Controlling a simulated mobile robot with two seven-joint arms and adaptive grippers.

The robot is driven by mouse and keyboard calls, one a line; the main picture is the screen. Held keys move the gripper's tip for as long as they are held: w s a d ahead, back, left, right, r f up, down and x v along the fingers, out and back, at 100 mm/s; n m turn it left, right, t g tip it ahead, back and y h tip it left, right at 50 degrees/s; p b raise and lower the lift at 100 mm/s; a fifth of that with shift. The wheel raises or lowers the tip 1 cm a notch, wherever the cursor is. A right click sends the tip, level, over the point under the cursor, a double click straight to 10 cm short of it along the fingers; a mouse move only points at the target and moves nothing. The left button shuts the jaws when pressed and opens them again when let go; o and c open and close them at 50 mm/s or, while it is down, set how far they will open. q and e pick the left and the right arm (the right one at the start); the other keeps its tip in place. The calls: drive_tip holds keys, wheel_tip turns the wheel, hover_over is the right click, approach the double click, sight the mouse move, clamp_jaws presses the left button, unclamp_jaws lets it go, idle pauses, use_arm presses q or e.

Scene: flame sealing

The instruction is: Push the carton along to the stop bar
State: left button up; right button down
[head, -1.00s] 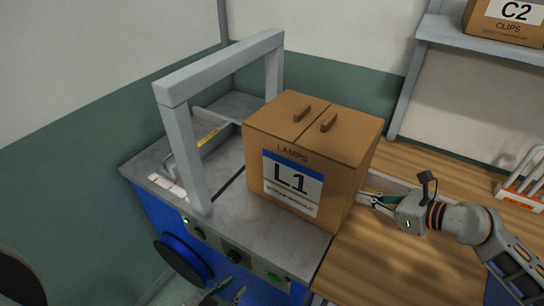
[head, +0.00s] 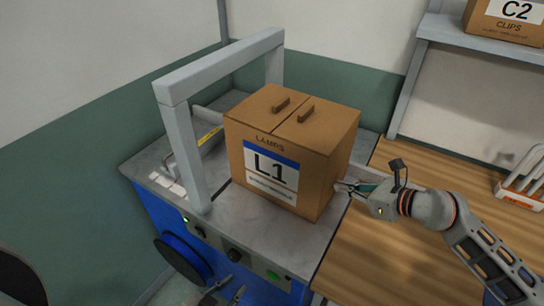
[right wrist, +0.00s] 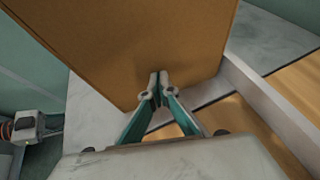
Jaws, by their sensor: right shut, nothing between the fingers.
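The brown carton (head: 290,150) marked L1 LAMPS stands upright on the grey machine top, just right of the grey arch. A low grey bar with a yellow strip (head: 208,136), apparently the stop bar, lies beyond the arch, apart from the carton. My right gripper (head: 338,186) is shut and empty, its fingertips at the carton's right side. In the right wrist view the closed fingertips (right wrist: 158,78) are against or very close to the carton face (right wrist: 130,45); contact is hard to tell. My left gripper (head: 230,289) is low at the front, fingers apart and empty.
The grey arch (head: 184,150) spans the machine top (head: 265,220). A wooden table (head: 380,265) adjoins on the right. A white rack (head: 522,185) stands at the far right, and a C2 carton (head: 505,22) sits on a shelf.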

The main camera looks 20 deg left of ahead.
drive_tip(key=shift+w+a+b, duration=0.2)
drive_tip(key=shift+w+a, duration=0.6)
drive_tip(key=shift+a, duration=1.65)
drive_tip(key=shift+w+a+b, duration=0.15)
drive_tip(key=shift+w+a, duration=0.6)
drive_tip(key=shift+a, duration=1.75)
drive_tip(key=shift+w+a+b, duration=0.2)
drive_tip(key=shift+w+a, duration=0.6)
drive_tip(key=shift+a, duration=1.65)
drive_tip(key=shift+s+d+p, duration=0.25)
drive_tip(key=shift+d+p, duration=0.1)
drive_tip(key=shift+d, duration=0.45)
drive_tip(key=shift+s+d+p, duration=0.2)
drive_tip(key=shift+d+p, duration=0.15)
drive_tip(key=shift+d, duration=0.4)
drive_tip(key=shift+s+d, duration=0.2)
drive_tip(key=shift+d, duration=0.5)
drive_tip(key=shift+s+d, duration=0.15)
drive_tip(key=shift+d, duration=0.5)
